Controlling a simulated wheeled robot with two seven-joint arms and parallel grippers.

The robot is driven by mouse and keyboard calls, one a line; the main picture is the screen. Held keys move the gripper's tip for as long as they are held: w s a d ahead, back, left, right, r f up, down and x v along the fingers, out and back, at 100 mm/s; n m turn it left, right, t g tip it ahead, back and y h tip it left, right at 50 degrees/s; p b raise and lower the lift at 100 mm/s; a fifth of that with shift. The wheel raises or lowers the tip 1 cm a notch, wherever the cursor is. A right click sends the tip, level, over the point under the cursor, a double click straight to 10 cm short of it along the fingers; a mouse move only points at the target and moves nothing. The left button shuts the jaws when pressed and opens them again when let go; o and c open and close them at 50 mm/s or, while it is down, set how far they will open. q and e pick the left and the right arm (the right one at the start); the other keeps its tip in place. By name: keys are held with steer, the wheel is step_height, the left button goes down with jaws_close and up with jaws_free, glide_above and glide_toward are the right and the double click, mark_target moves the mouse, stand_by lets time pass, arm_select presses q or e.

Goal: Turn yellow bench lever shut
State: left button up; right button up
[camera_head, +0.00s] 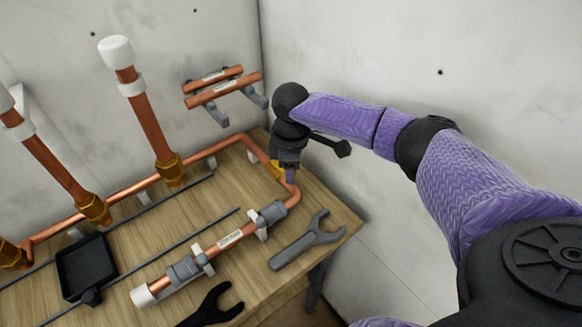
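The yellow bench lever (276,169) shows as a small yellow patch at the copper pipe, near the bench's back right corner. Most of it is hidden behind my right gripper (285,172). The gripper points down from the end of my purple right arm, right at the lever and the pipe bend. It appears close to or touching the lever, but I cannot tell which. Its fingers are too small and covered to show whether they are open or shut on the lever. My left gripper is not in view.
The wooden bench (225,215) carries a copper pipe with a grey valve body (272,212), a grey spanner (308,240), a dark fork-ended tool (213,303) and a black tray (85,267). Upright copper pipes stand at left. Short pipes hang on a wall rack (222,88). Concrete walls close the corner.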

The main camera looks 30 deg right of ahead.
jaws_close()
